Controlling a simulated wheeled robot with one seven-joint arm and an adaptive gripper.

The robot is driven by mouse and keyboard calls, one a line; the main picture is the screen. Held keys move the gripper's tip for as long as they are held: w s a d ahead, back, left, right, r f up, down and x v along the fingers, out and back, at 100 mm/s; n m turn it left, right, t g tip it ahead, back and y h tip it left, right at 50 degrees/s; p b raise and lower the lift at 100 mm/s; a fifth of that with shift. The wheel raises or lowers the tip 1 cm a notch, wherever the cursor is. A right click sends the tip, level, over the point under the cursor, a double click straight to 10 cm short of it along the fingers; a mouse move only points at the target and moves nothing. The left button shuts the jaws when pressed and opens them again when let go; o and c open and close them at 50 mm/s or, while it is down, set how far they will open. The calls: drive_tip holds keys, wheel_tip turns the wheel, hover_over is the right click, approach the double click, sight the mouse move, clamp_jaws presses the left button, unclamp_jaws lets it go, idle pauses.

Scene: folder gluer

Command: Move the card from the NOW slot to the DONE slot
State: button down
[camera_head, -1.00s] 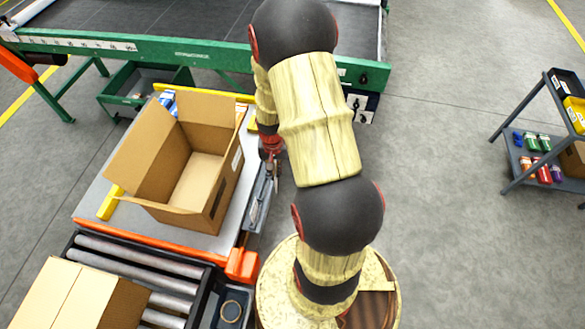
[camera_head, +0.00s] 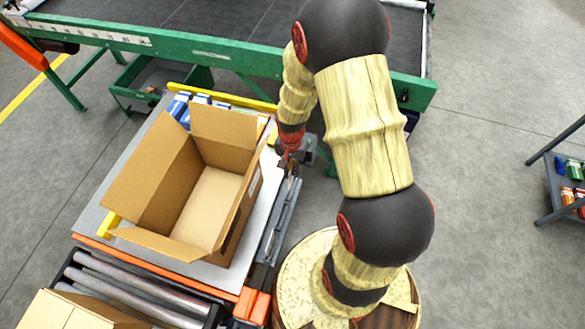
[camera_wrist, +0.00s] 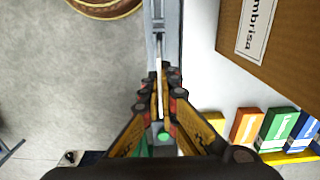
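The narrow grey slot rack (camera_head: 277,232) runs along the right side of the table, and it passes up the middle of the wrist view (camera_wrist: 174,22). My gripper (camera_wrist: 160,92) is over the rack, with its fingers nearly together. A thin pale strip, seen edge-on, stands between the fingertips; it appears to be the card (camera_wrist: 159,72). The fingers look closed on it, its lower part hidden by them. In the head view my gripper (camera_head: 290,162) is at the rack's far end. No NOW or DONE label is readable.
An open cardboard box (camera_head: 207,205) stands close left of the rack on the table. Small coloured cartons (camera_wrist: 277,128) lie beyond it. A roller conveyor (camera_head: 130,288) is in front, a green-framed machine (camera_head: 230,52) behind. A shelf cart (camera_head: 563,180) stands far right.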

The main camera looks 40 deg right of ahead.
sight(292, 178)
drive_tip(key=shift+w+d+f+b, duration=0.1)
drive_tip(key=shift+f+b, duration=0.2)
drive_tip(key=shift+f, duration=0.15)
drive_tip(key=shift+f+b, duration=1.85)
drive_tip(key=shift+f, duration=0.9)
drive_tip(key=c, duration=2.3)
unclamp_jaws()
drive_tip(key=o, duration=0.3)
drive_tip(key=shift+o, duration=0.2)
wheel_tip(292, 178, up, 12)
